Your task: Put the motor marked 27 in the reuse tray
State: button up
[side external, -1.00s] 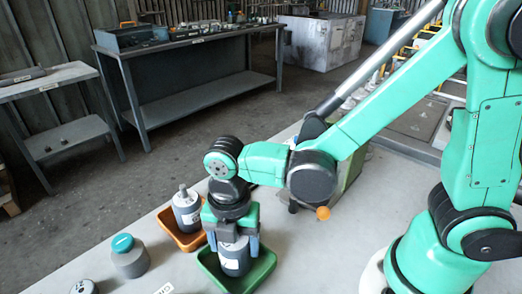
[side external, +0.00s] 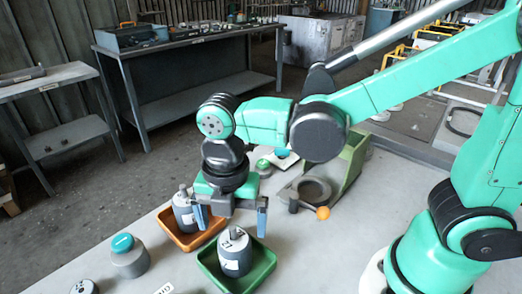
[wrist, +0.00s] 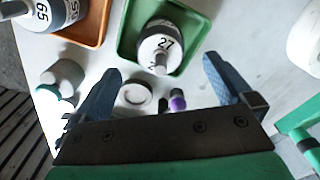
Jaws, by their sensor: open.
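The motor marked 27 (side external: 235,254) is a grey cylinder with a white label and a short shaft on top. I cannot read which tray is labelled reuse.
An orange tray (side external: 208,238) beside the green one holds another motor (side external: 183,210), seemingly marked 65. A teal-capped grey part (side external: 129,258) stands left on the table.

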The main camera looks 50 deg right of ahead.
aim_at(237, 236)
notch_tip(237, 236, up, 6)
jog(key=shift+r, duration=0.25)
jog(key=w+d+f+m+t, duration=0.1)
jog(key=d+f+m+t, duration=0.1)
jog(key=d+m+t, duration=0.5)
jog(key=d+m, duration=0.6)
jog(key=m, duration=1.1)
jog(key=shift+m, duration=0.4)
